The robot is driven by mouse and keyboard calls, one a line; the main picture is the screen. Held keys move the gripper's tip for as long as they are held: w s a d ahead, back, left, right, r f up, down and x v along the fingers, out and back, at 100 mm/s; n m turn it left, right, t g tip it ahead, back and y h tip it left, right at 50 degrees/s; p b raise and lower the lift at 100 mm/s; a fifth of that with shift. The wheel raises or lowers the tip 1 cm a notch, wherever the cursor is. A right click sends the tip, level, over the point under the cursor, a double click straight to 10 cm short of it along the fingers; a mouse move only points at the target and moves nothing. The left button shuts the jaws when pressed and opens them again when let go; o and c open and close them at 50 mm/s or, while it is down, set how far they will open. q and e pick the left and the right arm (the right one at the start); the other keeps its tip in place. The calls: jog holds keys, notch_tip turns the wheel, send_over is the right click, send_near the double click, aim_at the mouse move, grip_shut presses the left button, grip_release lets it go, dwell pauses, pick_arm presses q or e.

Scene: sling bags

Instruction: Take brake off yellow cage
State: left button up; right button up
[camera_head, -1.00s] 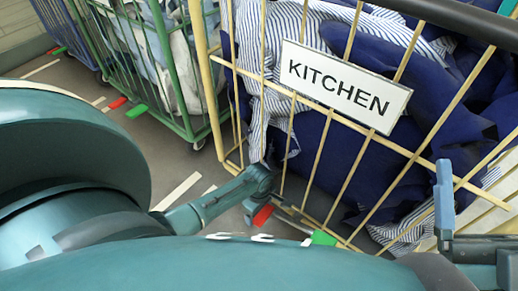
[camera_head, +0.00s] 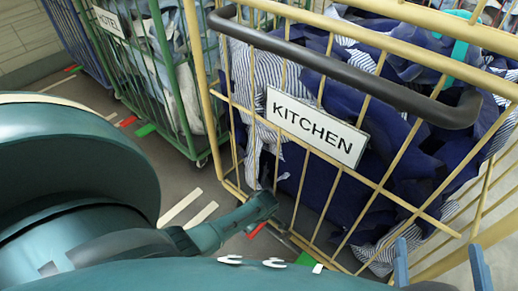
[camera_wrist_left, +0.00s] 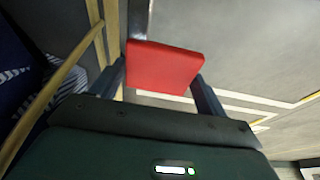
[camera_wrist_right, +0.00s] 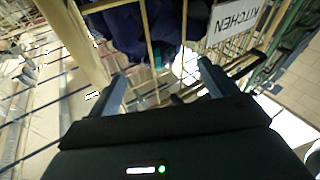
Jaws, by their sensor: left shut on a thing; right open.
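The yellow cage (camera_head: 222,95) stands ahead, with a KITCHEN sign (camera_head: 316,127) on its bars and a black handle bar (camera_head: 345,68). It is filled with dark blue and striped cloth. At its foot are a red pedal (camera_head: 256,231) and a green pedal (camera_head: 306,259). My left gripper (camera_head: 264,207) is low at the cage's foot, shut on the red pedal, which shows between its fingers in the left wrist view (camera_wrist_left: 165,67). My right gripper (camera_head: 440,264) is open and empty in front of the cage's right part; its fingers also show in the right wrist view (camera_wrist_right: 162,78).
A green cage (camera_head: 188,85) with pale cloth stands left of the yellow one, and a blue cage (camera_head: 78,45) beyond it. Red and green pedals (camera_head: 145,130) show at the green cage's foot. Grey floor with white line marks lies in front.

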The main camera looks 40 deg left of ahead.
pick_arm(q)
jog(key=shift+s+d+r+p, duration=0.1)
jog(key=shift+d+r+p, duration=0.4)
jog(key=shift+r+p, duration=0.3)
jog(key=shift+d+r+p, duration=0.3)
jog(key=shift+r+p, duration=0.25)
jog(key=shift+p, duration=0.1)
jog(key=shift+d+r, duration=0.15)
jog(key=shift+d, duration=0.1)
pick_arm(e)
jog(key=shift+s+d+n+g+h, duration=0.1)
jog(key=shift+d+n+g+h, duration=0.2)
jog(key=shift+d+h, duration=0.35)
jog(key=shift+d, duration=0.25)
pick_arm(q)
jog(key=o, duration=1.1)
jog(key=shift+o, duration=0.2)
pick_arm(e)
jog(key=shift+r, duration=0.1)
pick_arm(q)
jog(key=shift+a, duration=0.1)
